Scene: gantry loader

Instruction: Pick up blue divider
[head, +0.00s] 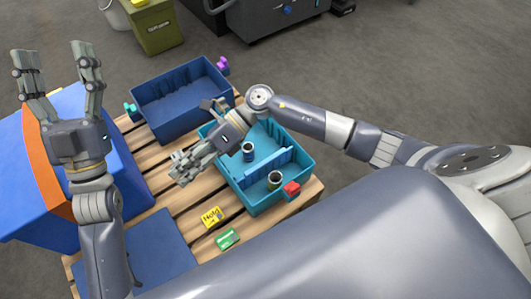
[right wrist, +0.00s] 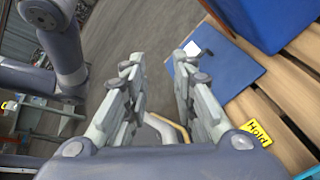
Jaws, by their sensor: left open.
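The blue divider (head: 262,168) is a thin light-blue plate standing across the inside of the teal bin (head: 285,204), on the wooden pallet. A dark cylindrical part stands on each side of it: one (head: 249,152) behind, one (head: 274,181) in front. My left gripper (head: 56,62) is open and empty, raised at the far left, well away from the divider. My right gripper (head: 180,168) reaches over the pallet just left of the teal bin, pointing away from the divider. In the right wrist view its fingers (right wrist: 155,80) are apart with nothing gripped.
A dark blue bin (head: 180,104) stands behind the teal bin. A large blue box with an orange edge (head: 48,165) is at left. A flat blue sheet (head: 150,243), a yellow "Hold" card (head: 212,217) and a green card (head: 228,239) lie in front. An olive bin (head: 158,28) stands farther back.

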